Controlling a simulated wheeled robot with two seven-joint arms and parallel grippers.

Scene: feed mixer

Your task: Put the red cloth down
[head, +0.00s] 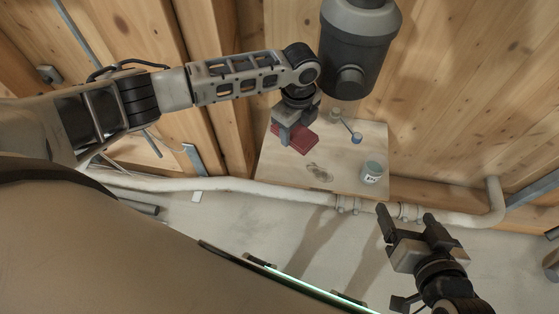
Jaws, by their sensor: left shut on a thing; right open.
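The red cloth (294,141) is a folded dark red pad over the left part of a small wooden table (275,176). My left gripper (286,132) is shut on the cloth from above. I cannot tell whether the cloth touches the tabletop or hangs a little above it. My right gripper (405,219) is open and empty, low on the right, in front of the table and clear of it.
A jar with a bluish lid (371,172) stands at the table's right front. A blue-ended tool (355,137) lies behind it. A dark smudge (320,172) marks the front middle. A grey mixer housing (355,45) hangs above the back. A pale pipe (240,185) runs below the front edge.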

